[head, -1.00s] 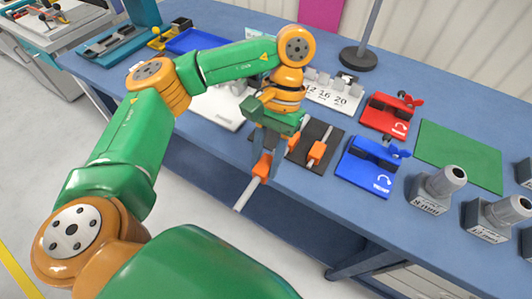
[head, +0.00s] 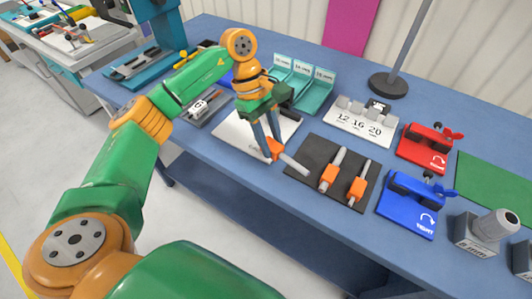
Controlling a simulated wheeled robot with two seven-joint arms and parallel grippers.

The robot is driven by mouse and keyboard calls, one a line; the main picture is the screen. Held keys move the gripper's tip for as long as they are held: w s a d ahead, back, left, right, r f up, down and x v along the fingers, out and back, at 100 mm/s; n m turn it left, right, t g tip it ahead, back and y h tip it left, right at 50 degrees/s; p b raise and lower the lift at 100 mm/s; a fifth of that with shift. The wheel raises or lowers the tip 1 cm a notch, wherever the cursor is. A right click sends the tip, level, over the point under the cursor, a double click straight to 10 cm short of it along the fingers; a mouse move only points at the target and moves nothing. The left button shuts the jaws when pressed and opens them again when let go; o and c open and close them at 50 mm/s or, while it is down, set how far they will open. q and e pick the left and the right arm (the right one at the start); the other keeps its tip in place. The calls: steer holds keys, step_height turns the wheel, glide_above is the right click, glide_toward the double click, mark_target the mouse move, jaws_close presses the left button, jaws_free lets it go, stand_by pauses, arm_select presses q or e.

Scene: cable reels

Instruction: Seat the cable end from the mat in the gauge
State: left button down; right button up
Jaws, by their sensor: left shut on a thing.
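My left gripper (head: 270,150) is shut on a cable end (head: 293,163) with an orange sleeve and a light grey rod. The rod points to the lower right, near the dark mat's left edge. The dark mat (head: 312,148) bears two more cable ends with orange sleeves, one at its middle (head: 329,178) and one at its right (head: 358,187). The likely gauge (head: 361,124), a white plate marked 12, 16, 20 with grey blocks along its back, stands behind the mat and is empty as far as I can see. My right gripper is out of view.
A white board (head: 232,132) lies below and left of the gripper. Teal labelled bins (head: 315,92) stand behind. A red clamp (head: 424,147) and a blue clamp (head: 405,208) stand right of the mat. A lamp pole rises from a dark round base (head: 388,85).

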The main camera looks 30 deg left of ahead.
arm_select(q)
steer(key=w+a+r+n+t+y+p, duration=0.1)
steer(key=w+a+n+t+y, duration=0.2)
steer(key=a+n, duration=0.5)
steer(key=w+a+n+t+y, duration=0.1)
steer(key=w+a+n+t, duration=0.3)
steer(key=n, duration=0.8)
steer(key=shift+g, duration=0.7)
steer(key=b+x, duration=0.2)
steer(key=x, duration=0.1)
steer(key=b+x, duration=0.1)
steer(key=b, duration=0.1)
steer(key=shift+s+a+f, duration=0.15)
steer(key=shift+s+f, duration=0.1)
steer(key=shift+f, duration=0.3)
steer(key=shift+r, duration=0.1)
steer(key=shift+r, duration=0.1)
steer(key=shift+f+b, duration=0.55)
steer(key=shift+f, duration=0.35)
steer(key=shift+f, duration=0.1)
